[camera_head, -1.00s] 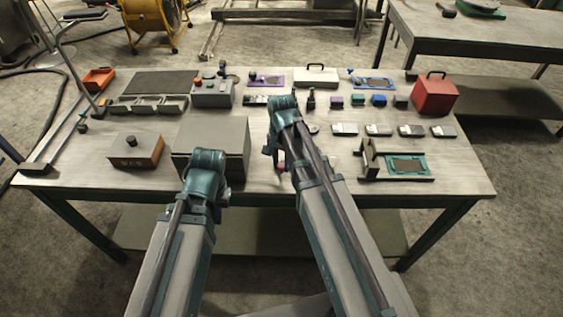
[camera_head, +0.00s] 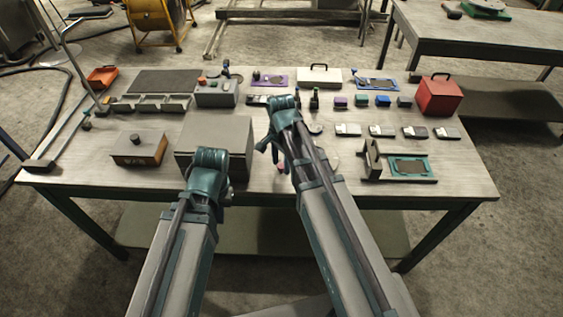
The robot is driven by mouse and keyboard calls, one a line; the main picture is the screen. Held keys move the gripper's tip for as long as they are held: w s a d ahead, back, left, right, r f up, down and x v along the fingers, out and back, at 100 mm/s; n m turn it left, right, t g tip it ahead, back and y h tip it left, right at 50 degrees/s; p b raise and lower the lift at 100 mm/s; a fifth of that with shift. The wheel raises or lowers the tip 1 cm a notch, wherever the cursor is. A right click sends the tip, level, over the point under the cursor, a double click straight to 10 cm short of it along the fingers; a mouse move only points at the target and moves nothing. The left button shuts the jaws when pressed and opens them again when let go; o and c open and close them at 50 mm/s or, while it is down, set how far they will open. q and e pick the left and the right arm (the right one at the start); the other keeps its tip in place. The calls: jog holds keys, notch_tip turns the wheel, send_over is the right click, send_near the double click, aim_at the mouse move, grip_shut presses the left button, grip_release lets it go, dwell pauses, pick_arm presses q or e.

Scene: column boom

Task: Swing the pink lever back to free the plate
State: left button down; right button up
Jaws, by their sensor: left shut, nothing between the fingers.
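A small pink piece (camera_head: 281,167), perhaps the lever, shows just below my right gripper (camera_head: 269,151), partly hidden by the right arm. I cannot tell what it is fixed to or how it is turned. The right gripper points down over the table's middle, its dark fingers looking spread; contact with the pink piece cannot be made out. My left gripper (camera_head: 224,193) is shut and empty at the front of the grey box, mostly hidden by its wrist. A teal-framed plate (camera_head: 410,167) lies in a holder (camera_head: 373,158) at the right front.
The big grey box (camera_head: 225,135) stands behind the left wrist, with a brown box (camera_head: 139,149) to its left. Several small blocks and grey pieces fill the table behind the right arm. A red box (camera_head: 439,95) stands at the back right.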

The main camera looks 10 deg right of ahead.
aim_at(281, 165)
jog(key=shift+o, duration=0.6)
jog(key=shift+r, duration=0.1)
notch_tip(281, 165, up, 14)
jog(key=p, duration=1.3)
jog(key=shift+p, duration=0.4)
jog(key=shift+f, duration=0.2)
jog(key=s+a+f+n+b, duration=0.3)
jog(key=s+a+n, duration=0.1)
jog(key=s+n, duration=0.3)
jog(key=s+a+f+n+h+b, duration=0.1)
jog(key=s+a+f+n+b, duration=0.2)
jog(key=s+a+n, duration=0.2)
jog(key=s+n, duration=0.2)
jog(key=n, duration=0.2)
jog(key=shift+s+f, duration=0.15)
jog(key=shift+s, duration=0.05)
